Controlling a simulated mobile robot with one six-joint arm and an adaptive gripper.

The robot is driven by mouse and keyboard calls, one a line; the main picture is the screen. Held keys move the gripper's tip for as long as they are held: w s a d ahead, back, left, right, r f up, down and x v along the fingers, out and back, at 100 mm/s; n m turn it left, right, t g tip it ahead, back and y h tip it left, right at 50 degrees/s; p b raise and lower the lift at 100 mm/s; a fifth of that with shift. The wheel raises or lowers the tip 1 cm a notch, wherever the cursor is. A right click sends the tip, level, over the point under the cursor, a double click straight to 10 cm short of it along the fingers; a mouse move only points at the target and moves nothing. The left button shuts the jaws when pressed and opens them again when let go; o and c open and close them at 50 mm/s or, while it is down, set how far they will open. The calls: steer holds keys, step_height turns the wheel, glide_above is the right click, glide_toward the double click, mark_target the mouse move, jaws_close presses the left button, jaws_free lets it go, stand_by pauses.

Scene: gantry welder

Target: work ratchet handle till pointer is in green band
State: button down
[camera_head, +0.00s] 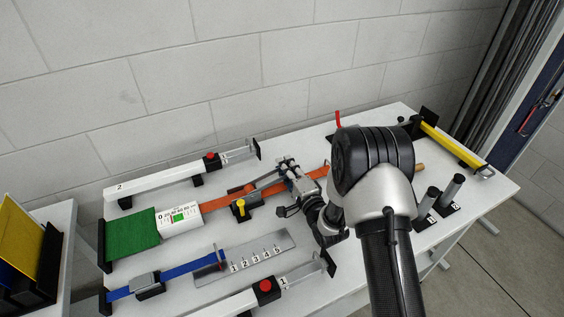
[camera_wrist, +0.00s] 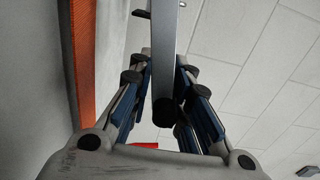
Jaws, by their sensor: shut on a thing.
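The ratchet (camera_head: 240,209), with a yellow knob, sits on an orange strap along the middle of the bench. Its grey handle (camera_head: 264,184) slants up and right from the ratchet to my gripper (camera_head: 286,166). In the wrist view the handle (camera_wrist: 166,50) is a grey bar with a dark end, running between the blue-padded fingers of my gripper (camera_wrist: 161,78). My gripper is shut on the handle. The white gauge (camera_head: 181,215) left of the ratchet has a number scale, a green band and a red mark; the pointer's exact place is too small to tell.
The orange strap (camera_wrist: 84,60) runs beside my gripper in the wrist view. A green mat (camera_head: 131,231), white rail 2 (camera_head: 150,182), a blue strap (camera_head: 190,272) and a numbered metal plate (camera_head: 258,257) surround the ratchet. Dark posts (camera_head: 452,189) and a yellow bar (camera_head: 450,145) stand right.

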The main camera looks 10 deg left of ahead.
steer(key=shift+w+d+f+m, duration=0.1)
steer(key=shift+w+f+m, duration=0.05)
steer(key=shift+f+m, duration=0.35)
steer(key=shift+d+f, duration=0.1)
steer(key=shift+f, duration=0.55)
steer(key=c, duration=1.6)
jaws_free()
steer(key=shift+f, duration=0.15)
steer(key=shift+o, duration=0.2)
steer(key=v, duration=1.2)
